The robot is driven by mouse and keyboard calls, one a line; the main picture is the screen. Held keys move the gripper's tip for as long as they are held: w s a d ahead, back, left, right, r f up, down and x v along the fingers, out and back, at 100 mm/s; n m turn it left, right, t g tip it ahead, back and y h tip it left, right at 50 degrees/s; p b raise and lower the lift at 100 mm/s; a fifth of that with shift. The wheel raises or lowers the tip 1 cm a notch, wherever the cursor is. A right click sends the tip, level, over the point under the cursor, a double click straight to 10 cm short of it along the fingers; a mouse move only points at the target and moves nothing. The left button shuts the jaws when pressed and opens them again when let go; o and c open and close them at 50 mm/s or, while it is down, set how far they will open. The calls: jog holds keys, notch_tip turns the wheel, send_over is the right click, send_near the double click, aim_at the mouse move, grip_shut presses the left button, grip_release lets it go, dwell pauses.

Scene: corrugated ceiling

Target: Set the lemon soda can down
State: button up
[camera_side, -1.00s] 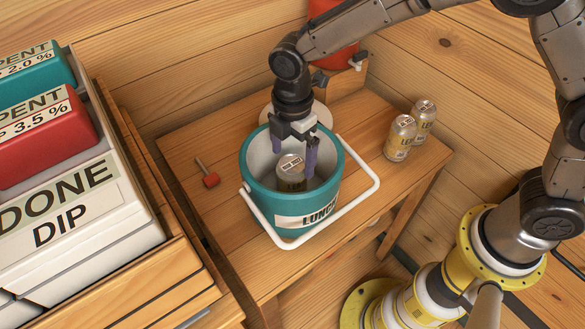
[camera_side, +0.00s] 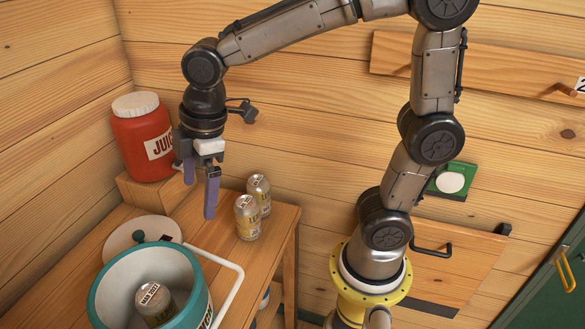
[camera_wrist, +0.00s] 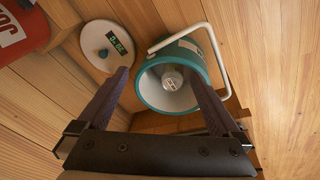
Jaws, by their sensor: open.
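A can (camera_side: 155,303) stands inside the teal lunch bucket (camera_side: 112,275), with its top label up. In the wrist view the can (camera_wrist: 172,77) sits on the floor of the bucket (camera_wrist: 148,92), between and beyond my fingers. Two pale gold cans, a front one (camera_side: 247,220) and a rear one (camera_side: 260,188), stand close together on the wooden table. My gripper (camera_side: 198,197) is open and empty, raised above the table behind the bucket. It also shows in the wrist view (camera_wrist: 159,76), fingers apart.
A red juice jug (camera_side: 145,138) stands on a wooden block behind. A round lid (camera_side: 118,240) lies beside the bucket. The bucket's white handle (camera_side: 232,290) sticks out to the right. Bare table (camera_side: 255,255) shows in front of the gold cans.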

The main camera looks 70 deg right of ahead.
jog(key=s+d+m+t, duration=0.1)
jog(key=s+d+m, duration=0.3)
jog(key=s, duration=0.3)
jog(key=s+d+r+m+t, duration=0.1)
jog(key=s+d+m+t, duration=0.1)
jog(key=s+d+m, duration=0.3)
jog(key=s+m, duration=0.2)
jog(key=shift+s+h, duration=0.3)
jog(key=shift+h, duration=0.1)
